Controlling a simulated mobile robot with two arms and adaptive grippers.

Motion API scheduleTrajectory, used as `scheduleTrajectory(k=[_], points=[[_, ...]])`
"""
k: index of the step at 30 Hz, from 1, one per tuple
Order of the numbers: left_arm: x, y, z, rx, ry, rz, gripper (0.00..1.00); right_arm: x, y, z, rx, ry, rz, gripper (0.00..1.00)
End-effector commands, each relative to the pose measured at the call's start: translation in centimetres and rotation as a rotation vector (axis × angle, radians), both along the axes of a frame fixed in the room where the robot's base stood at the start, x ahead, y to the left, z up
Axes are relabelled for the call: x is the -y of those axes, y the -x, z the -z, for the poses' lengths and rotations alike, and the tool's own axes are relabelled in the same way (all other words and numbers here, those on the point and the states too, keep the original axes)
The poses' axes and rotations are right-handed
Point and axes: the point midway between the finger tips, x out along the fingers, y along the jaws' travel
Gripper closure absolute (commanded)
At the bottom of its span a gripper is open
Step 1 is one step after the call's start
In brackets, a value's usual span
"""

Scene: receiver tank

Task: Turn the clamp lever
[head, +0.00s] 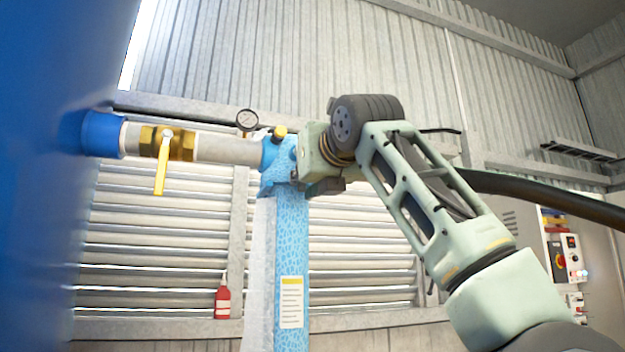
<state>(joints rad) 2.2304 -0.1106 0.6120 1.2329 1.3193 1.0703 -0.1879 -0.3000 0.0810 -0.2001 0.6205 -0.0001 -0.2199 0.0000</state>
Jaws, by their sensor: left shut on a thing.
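My left gripper (326,186) is at the right side of a bright blue clamp fitting (277,166), at the top of a blue post (291,245). It is shut on what seems to be the clamp lever. The lever itself is hidden by the gripper and wrist, so its angle cannot be told. The fitting has a yellow knob (280,132) on top and joins the right end of a horizontal grey pipe (228,149). My right gripper is not in view.
A brass valve (181,144) with a yellow handle (160,172) hanging down sits on the pipe left of the fitting. A gauge (247,121) stands above the pipe. A large blue tank (50,230) fills the left edge. A black hose (540,193) runs behind my arm.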

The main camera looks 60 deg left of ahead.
Motion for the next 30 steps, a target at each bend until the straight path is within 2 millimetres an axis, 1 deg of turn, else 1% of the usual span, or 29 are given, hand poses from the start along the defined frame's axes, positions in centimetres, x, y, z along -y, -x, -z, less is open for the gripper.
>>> scheduleTrajectory(k=[7,20,21,27,30], points=[[0.0,0.35,-0.06,-0.06,-0.008,0.001,1.0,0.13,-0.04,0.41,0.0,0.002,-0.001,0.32],[0.0,0.42,-0.17,-0.072,-0.01,-0.001,1.0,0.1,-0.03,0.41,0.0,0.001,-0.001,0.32],[0.0,0.42,-0.17,-0.072,-0.011,-0.001,0.86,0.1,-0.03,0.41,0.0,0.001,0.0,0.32],[-0.01,0.44,-0.13,-0.069,-0.009,-0.001,0.68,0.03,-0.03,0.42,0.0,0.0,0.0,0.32],[-0.02,0.44,-0.1,-0.067,-0.009,0.0,0.67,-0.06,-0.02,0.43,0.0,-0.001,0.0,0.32]])
